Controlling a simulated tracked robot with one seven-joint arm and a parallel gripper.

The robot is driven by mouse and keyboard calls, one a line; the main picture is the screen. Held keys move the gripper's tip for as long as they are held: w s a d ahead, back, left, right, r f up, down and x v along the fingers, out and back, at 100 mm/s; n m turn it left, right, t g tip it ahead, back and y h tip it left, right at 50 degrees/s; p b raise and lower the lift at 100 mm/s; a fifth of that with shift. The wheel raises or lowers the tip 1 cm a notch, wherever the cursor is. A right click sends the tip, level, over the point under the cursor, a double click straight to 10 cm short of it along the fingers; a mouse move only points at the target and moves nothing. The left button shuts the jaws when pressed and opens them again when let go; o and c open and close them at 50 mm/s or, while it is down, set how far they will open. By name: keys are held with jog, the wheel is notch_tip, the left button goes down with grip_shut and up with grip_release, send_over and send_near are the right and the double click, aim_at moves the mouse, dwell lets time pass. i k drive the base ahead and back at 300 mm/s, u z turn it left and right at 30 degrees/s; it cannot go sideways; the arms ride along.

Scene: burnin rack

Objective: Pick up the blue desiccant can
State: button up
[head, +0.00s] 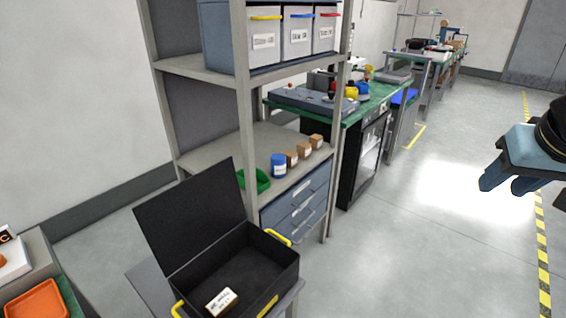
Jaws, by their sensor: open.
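The blue desiccant can (278,166) stands upright on the middle shelf (222,149) of the grey rack, near its front edge. It is a small blue cylinder with a pale label. A green bin (262,181) is on its left and small brown boxes (304,150) are in a row on its right. My gripper (502,186) is at the right edge of the head view, far from the can, over open floor. Its blue fingers are apart with nothing seen between them.
An open black case (277,245) with yellow handles holds a small labelled box (221,301) in front of the rack. Labelled grey bins (265,41) sit on the shelf above. Rack posts stand at the shelf corners. Floor (400,235) right of the rack is clear.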

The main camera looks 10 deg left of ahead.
aim_at(278, 161)
jog(key=z, duration=0.05)
jog(key=i, duration=1)
jog(key=u, duration=0.05)
